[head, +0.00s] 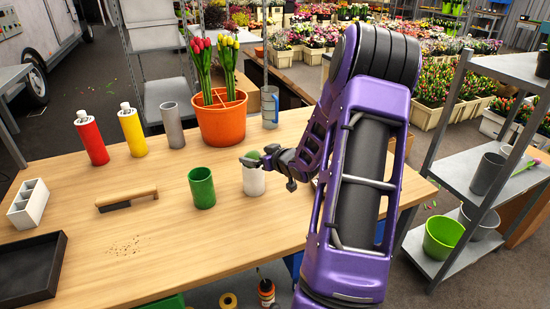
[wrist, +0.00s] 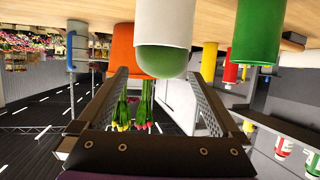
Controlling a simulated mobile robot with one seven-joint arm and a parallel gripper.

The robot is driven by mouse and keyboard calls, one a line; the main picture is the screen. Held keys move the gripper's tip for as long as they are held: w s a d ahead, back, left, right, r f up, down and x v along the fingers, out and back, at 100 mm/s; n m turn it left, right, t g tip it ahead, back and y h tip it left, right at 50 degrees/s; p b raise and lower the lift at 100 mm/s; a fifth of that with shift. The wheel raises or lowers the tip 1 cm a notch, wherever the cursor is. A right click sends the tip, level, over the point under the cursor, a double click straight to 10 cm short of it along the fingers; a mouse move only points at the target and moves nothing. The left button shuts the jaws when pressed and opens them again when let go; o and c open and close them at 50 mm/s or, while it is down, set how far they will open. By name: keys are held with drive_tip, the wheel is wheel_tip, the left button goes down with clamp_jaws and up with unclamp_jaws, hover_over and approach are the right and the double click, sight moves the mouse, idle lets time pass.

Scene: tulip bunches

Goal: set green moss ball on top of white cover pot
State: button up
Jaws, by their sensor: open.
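The white cover pot (head: 254,184) stands upright on the wooden table, right of the green pot. The green moss ball (head: 253,155) sits on the pot's mouth, partly hidden by my gripper (head: 252,163). In the wrist view, which is upside down, the ball (wrist: 162,62) shows as a dome against the rim of the white pot (wrist: 163,22). My gripper (wrist: 158,76) is open, its fingers to either side of the ball in the picture. I cannot tell whether a finger touches the ball.
The green pot (head: 202,188) stands close left of the white pot. Behind are an orange pot (head: 220,122) with tulips, a grey cylinder (head: 173,125), and yellow (head: 132,130) and red (head: 91,138) bottles. A wooden-handled brush (head: 127,198) lies left. The table's front middle is mostly clear.

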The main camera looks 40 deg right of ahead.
drive_tip(key=p+v, duration=0.1)
drive_tip(key=v, duration=1)
drive_tip(key=shift+s, duration=0.15)
drive_tip(key=shift+r, duration=0.1)
